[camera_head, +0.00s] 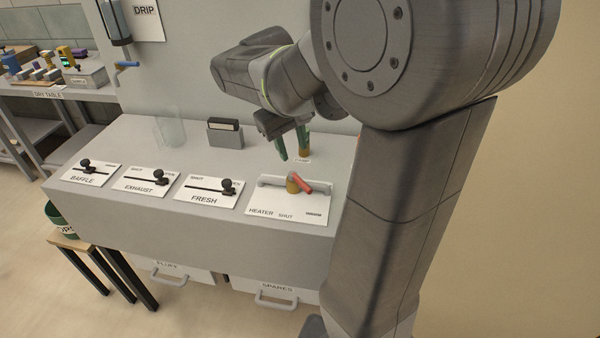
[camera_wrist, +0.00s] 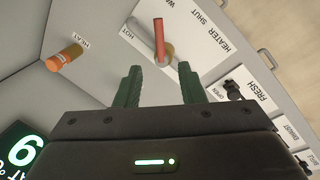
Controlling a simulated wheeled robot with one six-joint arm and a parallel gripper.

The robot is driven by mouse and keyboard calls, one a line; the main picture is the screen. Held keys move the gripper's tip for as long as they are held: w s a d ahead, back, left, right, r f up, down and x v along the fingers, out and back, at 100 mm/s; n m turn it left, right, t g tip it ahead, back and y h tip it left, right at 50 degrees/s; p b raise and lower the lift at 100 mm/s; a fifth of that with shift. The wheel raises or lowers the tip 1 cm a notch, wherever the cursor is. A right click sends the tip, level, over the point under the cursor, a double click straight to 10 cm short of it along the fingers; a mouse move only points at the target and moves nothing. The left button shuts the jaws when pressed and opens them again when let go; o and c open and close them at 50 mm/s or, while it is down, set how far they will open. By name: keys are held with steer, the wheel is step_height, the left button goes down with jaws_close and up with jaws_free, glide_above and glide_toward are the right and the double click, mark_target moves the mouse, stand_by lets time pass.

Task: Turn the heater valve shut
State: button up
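The heater valve has a red lever (camera_head: 304,187) on a brass hub (camera_head: 292,184), on a white plate marked HEATER (camera_head: 262,192). The lever points right in the head view, away from the SHUT mark at the plate's front edge. In the wrist view the red lever (camera_wrist: 158,38) points up, with SHUT printed to its right. My gripper (camera_head: 292,146) is above the console, behind the valve in the head view. In the wrist view my gripper (camera_wrist: 159,82) has its green fingers wide apart with nothing between them, just short of the hub.
An orange-topped cylinder (camera_wrist: 64,57) labelled HEAT stands beside the valve plate. FRESH (camera_head: 206,191), EXHAUST (camera_head: 147,180) and BAFFLE (camera_head: 88,173) sliders lie left. A dark display box (camera_head: 224,132) and a clear glass (camera_head: 169,133) stand behind them.

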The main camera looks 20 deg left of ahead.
mark_target(301, 181)
steer(key=f, duration=0.3)
steer(key=w+f, duration=0.1)
steer(key=f, duration=0.3)
steer(key=w+d+f, duration=0.1)
steer(key=f, duration=0.2)
steer(key=shift+f, duration=0.3)
jaws_close()
